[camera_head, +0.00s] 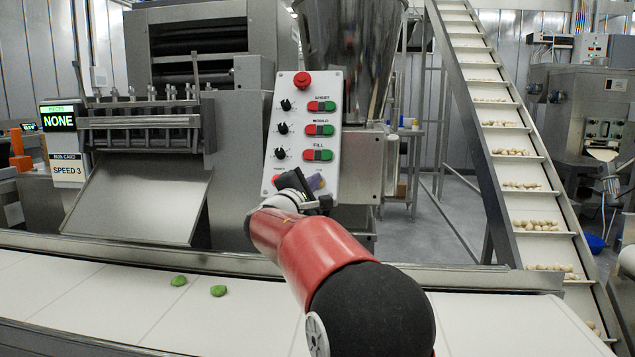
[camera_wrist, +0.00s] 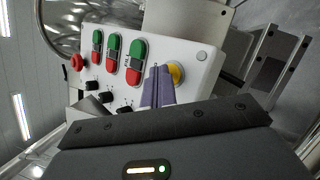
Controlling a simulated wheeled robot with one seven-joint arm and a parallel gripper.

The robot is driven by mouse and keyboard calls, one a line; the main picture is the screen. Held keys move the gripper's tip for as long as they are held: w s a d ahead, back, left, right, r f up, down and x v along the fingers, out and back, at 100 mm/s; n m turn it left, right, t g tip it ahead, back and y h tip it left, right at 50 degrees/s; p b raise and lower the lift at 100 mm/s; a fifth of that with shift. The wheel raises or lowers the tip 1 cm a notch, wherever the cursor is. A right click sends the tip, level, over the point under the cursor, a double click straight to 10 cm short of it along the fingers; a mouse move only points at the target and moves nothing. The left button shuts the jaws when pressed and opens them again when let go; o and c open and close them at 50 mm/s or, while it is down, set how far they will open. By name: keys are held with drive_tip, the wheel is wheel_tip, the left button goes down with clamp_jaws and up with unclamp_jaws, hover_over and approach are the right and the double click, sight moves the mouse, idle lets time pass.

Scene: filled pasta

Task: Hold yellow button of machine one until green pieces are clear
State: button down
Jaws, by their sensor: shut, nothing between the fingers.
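The control panel (camera_head: 303,135) of the machine stands ahead, white with a red knob on top, dials and red-green switches. The yellow button (camera_wrist: 178,73) shows in the wrist view near the panel's lower end, partly covered by my purple fingers. My gripper (camera_wrist: 157,72) is shut and empty, its tips at the button; I cannot tell whether they press it. In the head view my gripper (camera_head: 316,183) is at the panel's bottom right and hides most of the button. Two green pieces, one (camera_head: 179,281) and another (camera_head: 218,290), lie on the white belt (camera_head: 110,300) at left.
A sloped metal chute (camera_head: 145,198) comes down behind the belt. An inclined conveyor (camera_head: 525,190) with pale pieces rises at right. My arm crosses over the belt.

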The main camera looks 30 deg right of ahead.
idle(0.7)
drive_tip(key=shift+s+a+r, duration=0.4)
drive_tip(key=shift+s, duration=0.15)
drive_tip(key=shift+s+a+r+b, duration=0.25)
drive_tip(key=shift+s+a+r, duration=0.4)
drive_tip(key=shift+s, duration=0.25)
drive_tip(key=shift+s+a+r+b, duration=0.25)
drive_tip(key=shift+s+a+r, duration=0.4)
drive_tip(key=shift+s, duration=0.25)
drive_tip(key=shift+d, duration=0.1)
